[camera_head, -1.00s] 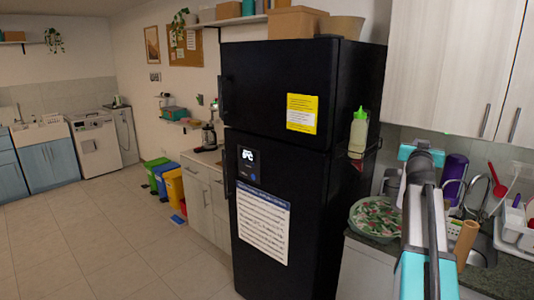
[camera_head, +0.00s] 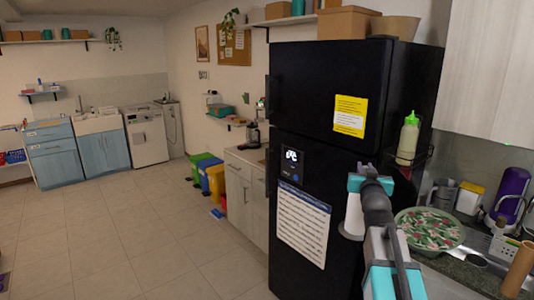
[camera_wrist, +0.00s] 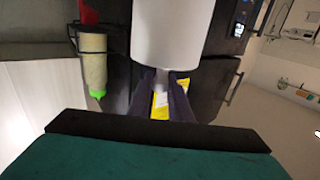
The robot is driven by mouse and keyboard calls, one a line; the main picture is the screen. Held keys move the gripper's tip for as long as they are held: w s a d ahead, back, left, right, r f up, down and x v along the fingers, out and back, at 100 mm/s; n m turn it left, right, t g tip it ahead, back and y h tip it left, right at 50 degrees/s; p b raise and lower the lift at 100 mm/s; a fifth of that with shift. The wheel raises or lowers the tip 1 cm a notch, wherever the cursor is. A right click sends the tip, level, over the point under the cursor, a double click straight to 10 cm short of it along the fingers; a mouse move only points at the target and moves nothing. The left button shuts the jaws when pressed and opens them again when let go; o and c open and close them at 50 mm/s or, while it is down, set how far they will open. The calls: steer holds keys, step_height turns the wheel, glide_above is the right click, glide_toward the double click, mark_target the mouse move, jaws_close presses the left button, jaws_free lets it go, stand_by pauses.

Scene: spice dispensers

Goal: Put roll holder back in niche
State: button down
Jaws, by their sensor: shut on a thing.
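A smooth white cylinder (camera_wrist: 170,32), which looks like the roll holder, is at the top centre of the wrist view. My gripper (camera_wrist: 165,78) is shut on its near end, with dark fingers on both sides. The far end of the cylinder is cut off by the frame edge. I cannot pick out the niche in either view.
The black fridge (camera_head: 325,110) stands close behind my arm. A green-capped bottle (camera_head: 408,140) sits in a side rack on it. A patterned bowl (camera_head: 430,232) and a brown tube (camera_head: 518,268) are on the right counter. The tiled floor (camera_head: 130,235) at left is clear.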

steer(key=s+a+f+n+y, duration=0.1)
steer(key=a+f+y, duration=0.1)
steer(key=a, duration=0.6)
steer(key=s+a+f+n+y, duration=0.1)
steer(key=a+n+y, duration=0.1)
steer(key=a, duration=0.7)
step_height(320, 180, down, 10)
steer(key=b, duration=1)
steer(key=shift+d, duration=0.1)
steer(key=shift+f, duration=0.1)
